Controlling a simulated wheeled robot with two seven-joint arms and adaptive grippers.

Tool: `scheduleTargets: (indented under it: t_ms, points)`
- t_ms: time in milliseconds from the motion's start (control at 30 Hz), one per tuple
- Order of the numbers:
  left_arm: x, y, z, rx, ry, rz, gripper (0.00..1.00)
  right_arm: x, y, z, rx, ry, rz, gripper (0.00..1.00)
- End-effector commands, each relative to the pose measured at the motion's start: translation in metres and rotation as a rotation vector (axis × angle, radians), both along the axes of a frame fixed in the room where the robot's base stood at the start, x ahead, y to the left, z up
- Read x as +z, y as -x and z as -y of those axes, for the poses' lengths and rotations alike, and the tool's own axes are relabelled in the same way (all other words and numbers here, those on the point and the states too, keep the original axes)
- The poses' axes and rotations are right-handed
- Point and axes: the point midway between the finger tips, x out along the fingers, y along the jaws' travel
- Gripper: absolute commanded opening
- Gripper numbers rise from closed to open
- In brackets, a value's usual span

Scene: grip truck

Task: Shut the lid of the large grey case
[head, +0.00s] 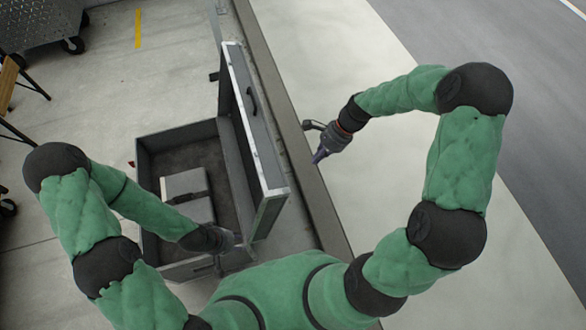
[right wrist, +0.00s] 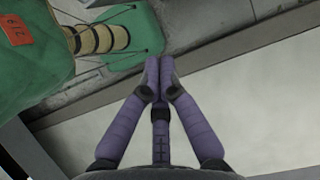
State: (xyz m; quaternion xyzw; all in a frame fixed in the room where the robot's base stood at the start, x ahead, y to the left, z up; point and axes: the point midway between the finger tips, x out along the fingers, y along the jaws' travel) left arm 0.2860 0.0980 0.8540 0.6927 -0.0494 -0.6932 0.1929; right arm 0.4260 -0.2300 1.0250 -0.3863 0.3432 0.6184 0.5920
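The large grey case (head: 180,133) stands in the middle of the head view. Its lid (head: 262,150) is raised, standing up along the case's right side, with a dark handle on its outer face. A smaller light grey box (head: 185,184) with a dark strap lies inside the case. My left gripper (head: 220,262) is over the near part of the case; its fingers are too small and dark to read. My right gripper (head: 318,157) is to the right of the lid, apart from it. In the right wrist view its purple fingers (right wrist: 160,64) meet at the tips, with nothing between them.
A long raised edge (head: 318,200) runs close along the right side of the case. Pale open ground (head: 345,60) lies beyond it. A wheeled metal case (head: 45,25) stands at the far left. The floor behind the case is mostly clear.

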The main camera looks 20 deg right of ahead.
Motion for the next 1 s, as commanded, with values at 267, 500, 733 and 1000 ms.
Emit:
scheduleTargets:
  t_ms: [267, 500, 733, 1000]
  points:
    - [0.001, 0.0, 0.0, 0.0, 0.0, 0.0, 0.4, 0.015, -0.003, 0.002, -0.068, -0.023, -0.038, 0.0]
    - [-0.003, 0.0, 0.0, 0.0, 0.0, 0.0, 0.4, -0.019, -0.003, -0.017, -0.067, -0.024, -0.038, 0.0]
    - [-0.006, 0.0, 0.0, 0.0, 0.0, 0.0, 0.4, -0.056, -0.003, -0.038, -0.066, -0.023, -0.036, 0.0]
    - [-0.004, 0.0, 0.0, 0.0, 0.0, 0.0, 0.4, -0.057, -0.004, -0.07, -0.064, -0.021, -0.032, 0.0]
